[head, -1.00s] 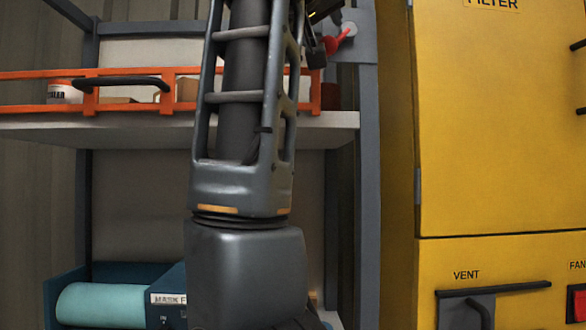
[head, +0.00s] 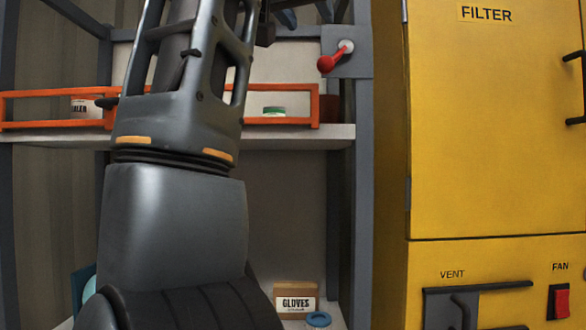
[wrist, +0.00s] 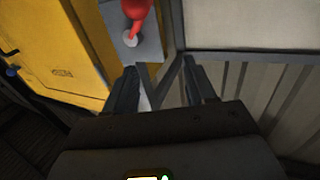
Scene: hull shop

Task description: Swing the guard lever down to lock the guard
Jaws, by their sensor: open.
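The red guard lever (head: 327,63) sits on a grey plate on the rack's right post in the head view. It points left and slightly down from its pale round pivot (head: 346,47). The orange guard rail (head: 48,93) runs across the front of the shelf, partly hidden by my arm. In the wrist view my gripper (wrist: 160,73) is open and empty. The red lever (wrist: 137,12) shows beyond the fingertips at the top, cut off by the frame edge, apart from the fingers. In the head view my arm hides most of the gripper.
A yellow cabinet (head: 490,130) marked FILTER stands close on the right, with protruding black handles. Behind the guard, the shelf (head: 300,135) holds a labelled tub (head: 86,107) and a green-lidded jar (head: 274,112). A GLOVES box (head: 296,299) and a blue-lidded jar (head: 318,320) are below.

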